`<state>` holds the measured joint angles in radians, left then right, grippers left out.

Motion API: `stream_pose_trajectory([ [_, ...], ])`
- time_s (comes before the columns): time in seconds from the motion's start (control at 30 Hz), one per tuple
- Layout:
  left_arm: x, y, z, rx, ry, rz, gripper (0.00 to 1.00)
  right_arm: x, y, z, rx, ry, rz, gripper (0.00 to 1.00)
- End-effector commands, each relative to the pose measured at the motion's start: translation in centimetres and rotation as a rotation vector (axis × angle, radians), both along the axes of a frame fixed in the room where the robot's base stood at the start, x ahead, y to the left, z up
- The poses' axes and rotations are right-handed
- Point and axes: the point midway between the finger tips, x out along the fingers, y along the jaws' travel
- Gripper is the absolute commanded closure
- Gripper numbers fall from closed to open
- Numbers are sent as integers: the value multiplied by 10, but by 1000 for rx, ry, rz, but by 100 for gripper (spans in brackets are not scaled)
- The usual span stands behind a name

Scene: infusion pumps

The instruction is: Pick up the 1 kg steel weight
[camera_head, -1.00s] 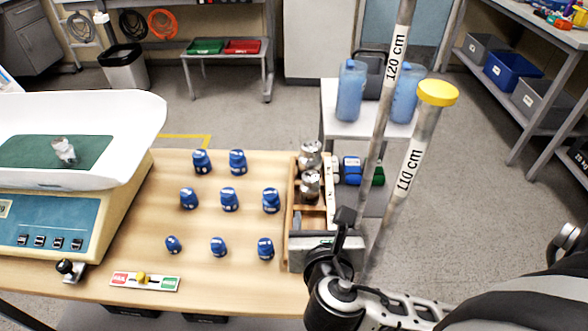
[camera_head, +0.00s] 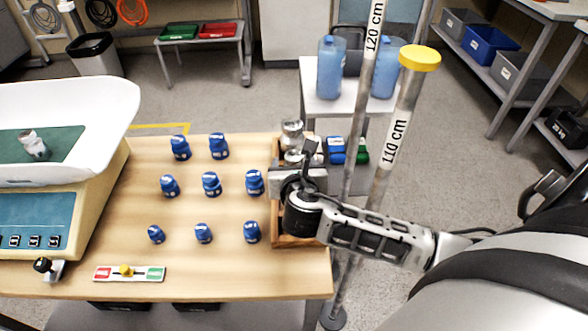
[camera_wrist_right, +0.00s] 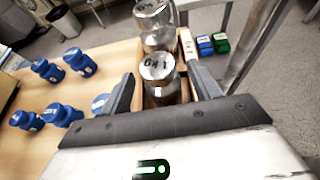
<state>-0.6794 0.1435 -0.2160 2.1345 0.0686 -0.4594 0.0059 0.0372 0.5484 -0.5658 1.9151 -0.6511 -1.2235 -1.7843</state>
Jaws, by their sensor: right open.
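The 1 kg steel weight (camera_wrist_right: 159,72) is a shiny cylinder with a knob top marked "1 KG". It stands in a wooden box (camera_head: 278,222), mostly hidden behind my gripper in the head view. A larger steel weight (camera_wrist_right: 152,22) stands just behind it, and its top also shows in the head view (camera_head: 291,130). My right gripper (camera_wrist_right: 162,80) is open. Its two fingers are on either side of the 1 kg weight, with gaps showing. Contact with the box is hidden. My left gripper is not in view.
Several blue weights (camera_head: 211,184) stand on the table left of the box. A white-trayed scale (camera_head: 75,110) is at far left, holding a small metal piece (camera_head: 34,146). Tall poles (camera_head: 398,135) rise right of the box. Blue jugs (camera_head: 330,68) stand behind.

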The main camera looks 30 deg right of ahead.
Motion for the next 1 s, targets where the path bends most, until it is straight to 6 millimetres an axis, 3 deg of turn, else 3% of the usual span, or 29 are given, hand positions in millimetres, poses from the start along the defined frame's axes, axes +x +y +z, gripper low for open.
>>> stream_pose_trajectory([
  [0.13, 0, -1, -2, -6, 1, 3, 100, 14, -8, -8, -1, 0, 0, 38],
  [0.4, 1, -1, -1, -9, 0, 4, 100, 16, -9, -8, 0, 1, 1, 38],
  [0.47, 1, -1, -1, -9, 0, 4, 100, 16, -9, -8, 0, 1, 1, 52],
  [0.63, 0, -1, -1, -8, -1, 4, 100, 16, -9, -8, -1, 2, 2, 99],
  [1.0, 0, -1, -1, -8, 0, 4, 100, 16, -9, -7, 1, -1, 1, 100],
])
